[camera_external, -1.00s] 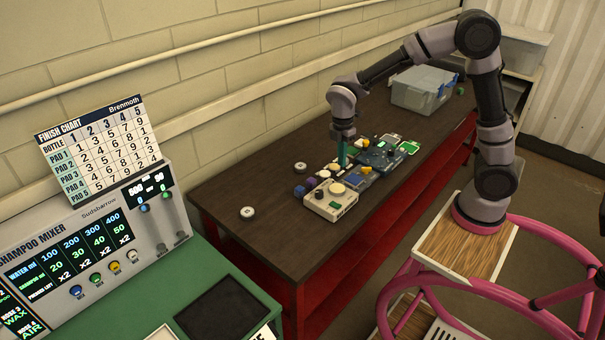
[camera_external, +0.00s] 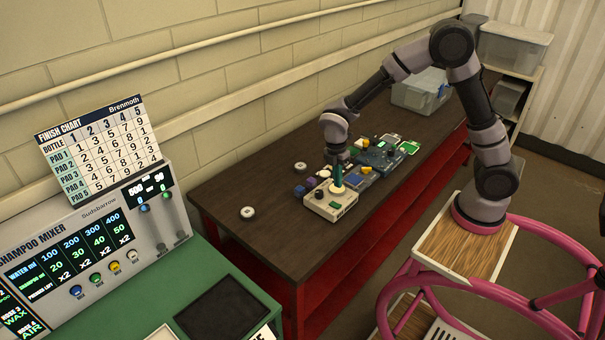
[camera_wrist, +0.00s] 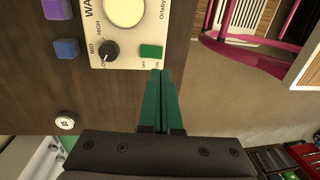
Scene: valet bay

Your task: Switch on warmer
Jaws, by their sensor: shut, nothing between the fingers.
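The warmer (camera_external: 320,207) is a cream box on the near part of the dark brown table. In the wrist view, the warmer's panel (camera_wrist: 128,60) shows a round pale disc (camera_wrist: 124,10), a black knob (camera_wrist: 108,51) marked LOW, MID and HIGH, and a green switch (camera_wrist: 151,51) marked OFF and ON. My gripper (camera_external: 338,186) is shut and empty, pointing down over the warmer. In the wrist view its teal fingertips (camera_wrist: 161,72) lie together just below the green switch; whether they touch the panel I cannot tell. The panel's top edge is cut off there.
A purple block (camera_wrist: 57,8) and a blue block (camera_wrist: 66,48) sit beside the warmer. A white puck (camera_wrist: 65,122) lies on the table. Circuit-like boards (camera_external: 378,156) lie behind the warmer, and a lidded bin (camera_external: 420,92) stands farther back. The table's left part is mostly clear.

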